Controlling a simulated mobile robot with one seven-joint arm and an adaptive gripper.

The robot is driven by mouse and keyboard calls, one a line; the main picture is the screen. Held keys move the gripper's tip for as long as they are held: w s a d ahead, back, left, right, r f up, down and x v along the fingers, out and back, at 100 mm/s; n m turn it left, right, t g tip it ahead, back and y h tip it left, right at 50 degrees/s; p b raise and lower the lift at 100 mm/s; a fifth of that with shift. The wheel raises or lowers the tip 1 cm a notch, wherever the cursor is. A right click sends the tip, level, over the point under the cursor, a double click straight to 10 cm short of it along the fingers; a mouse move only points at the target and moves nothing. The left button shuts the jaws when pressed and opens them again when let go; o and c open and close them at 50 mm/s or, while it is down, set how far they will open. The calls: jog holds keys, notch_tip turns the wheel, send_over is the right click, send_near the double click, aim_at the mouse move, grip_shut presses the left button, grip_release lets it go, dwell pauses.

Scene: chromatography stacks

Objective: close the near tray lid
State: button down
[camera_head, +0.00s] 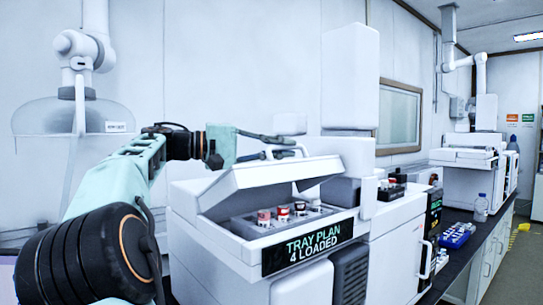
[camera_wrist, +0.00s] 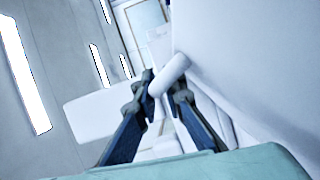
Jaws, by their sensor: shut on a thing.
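The near tray lid (camera_head: 262,176) is white and stands tilted, partly open, above the tray of the near machine. Under it, several vials with red and white caps (camera_head: 283,213) stand in the tray. A sign on the tray's front (camera_head: 307,247) reads "TRAY PLAN 4 LOADED". My gripper (camera_head: 285,149) is at the lid's top, by its white handle. In the wrist view my gripper (camera_wrist: 166,84) has its dark fingers on both sides of the white handle bar (camera_wrist: 170,74) and is shut on it. The exact finger contact is hard to see.
Tall white modules (camera_head: 350,80) stand behind the lid. To the right are a dark bench with a blue vial rack (camera_head: 457,235), a clear bottle (camera_head: 481,208) and a second white machine (camera_head: 468,165). A clear hood (camera_head: 73,116) hangs at the left.

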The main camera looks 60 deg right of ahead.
aim_at(232, 177)
jog(key=s+f+m+b, duration=0.1)
jog(key=f+b, duration=0.1)
jog(key=s+f+m+t+b, duration=0.1)
jog(key=f+b, duration=0.1)
jog(key=b, duration=0.1)
jog(key=s+a+f+m+y+b, duration=0.1)
jog(key=f+b, duration=0.1)
jog(key=shift+s+f+m, duration=0.2)
jog(key=shift+f+m, duration=0.1)
jog(key=shift+f, duration=0.1)
jog(key=shift+s+a+f+m+t+b, duration=0.15)
jog(key=shift+f+m+t+b, duration=0.2)
jog(key=shift+b, duration=0.25)
jog(key=shift+s+f+m+t+b, duration=0.15)
jog(key=shift+f+t+b, duration=0.1)
jog(key=shift+f+b, duration=0.25)
jog(key=c, duration=2.3)
grip_release()
jog(key=v, duration=1.2)
